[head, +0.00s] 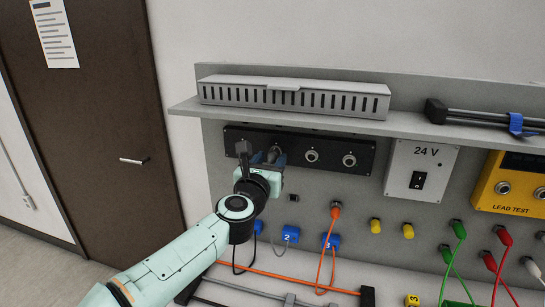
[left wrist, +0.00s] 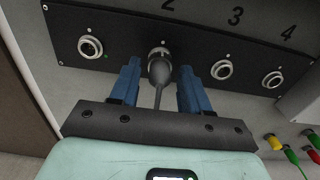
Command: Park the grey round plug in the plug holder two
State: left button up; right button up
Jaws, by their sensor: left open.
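The grey round plug (left wrist: 159,72) sits at the socket under the number 2 on the black panel, its cable hanging toward me in the left wrist view. My left gripper (left wrist: 158,78) is open, with one blue finger on each side of the plug and a visible gap to both. In the head view my left gripper (head: 270,157) is at the black panel and largely hides the plug. Plug holder two (head: 289,235) is a blue block marked 2, lower on the grey board, with a thin grey cable looping below it. My right gripper is out of view.
The black panel (head: 330,152) has free sockets to the right. A blue holder marked 3 (head: 332,241) has an orange cable beside it. A shelf (head: 300,116) with a slotted grey cover overhangs the panel. A 24 V switch box (head: 420,172) stands right.

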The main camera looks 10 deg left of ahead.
aim_at(269, 163)
pick_arm(q)
grip_shut()
jog(key=shift+s, duration=0.25)
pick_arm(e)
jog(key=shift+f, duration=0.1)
pick_arm(q)
jog(key=shift+s+b, duration=1)
jog(key=shift+s, duration=1.4)
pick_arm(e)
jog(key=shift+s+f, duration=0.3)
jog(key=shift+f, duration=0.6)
